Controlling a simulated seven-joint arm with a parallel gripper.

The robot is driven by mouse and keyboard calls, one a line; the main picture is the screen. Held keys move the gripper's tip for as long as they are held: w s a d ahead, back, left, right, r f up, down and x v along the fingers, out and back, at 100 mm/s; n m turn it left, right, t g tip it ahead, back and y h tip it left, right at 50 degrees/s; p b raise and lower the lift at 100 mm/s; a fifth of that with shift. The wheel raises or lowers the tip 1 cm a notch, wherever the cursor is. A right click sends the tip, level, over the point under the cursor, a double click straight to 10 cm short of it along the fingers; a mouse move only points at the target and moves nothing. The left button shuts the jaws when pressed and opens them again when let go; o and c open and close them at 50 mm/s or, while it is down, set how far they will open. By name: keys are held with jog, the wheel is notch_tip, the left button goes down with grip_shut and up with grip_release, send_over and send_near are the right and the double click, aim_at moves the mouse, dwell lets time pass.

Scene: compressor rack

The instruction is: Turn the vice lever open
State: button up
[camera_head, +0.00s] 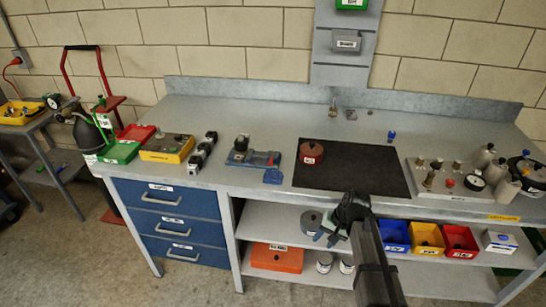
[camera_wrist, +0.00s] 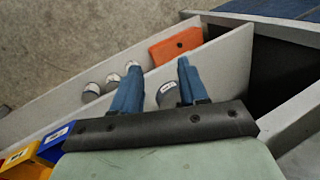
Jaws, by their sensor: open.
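A small blue vice (camera_head: 255,158) sits on the workbench left of the dark mat, with a dark and metallic part at its left end. A blue piece (camera_head: 273,176) lies at its front right. I cannot make out which part is the lever. My gripper (camera_head: 325,238) is in front of the bench's front edge, below the top and to the right of the vice, clear of it. The vice is not in the wrist view.
A black mat (camera_head: 350,182) with a reddish-brown round item (camera_head: 311,152) lies right of the vice.

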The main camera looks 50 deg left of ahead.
jog(key=s+a+r+n+y, duration=0.1)
jog(key=s+a+r, duration=0.3)
jog(key=a+r, duration=0.2)
jog(key=s+a+r+n, duration=0.1)
jog(key=s+a+r, duration=0.2)
jog(key=a+r, duration=0.3)
notch_tip(320, 180, up, 20)
jog(key=t+h, duration=0.1)
jog(key=h, duration=0.1)
send_over(271, 160)
jog(key=w+d, duration=0.2)
jog(key=x, duration=1.3)
jog(key=shift+d+f, duration=0.1)
jog(key=shift+f, duration=0.35)
grip_shut()
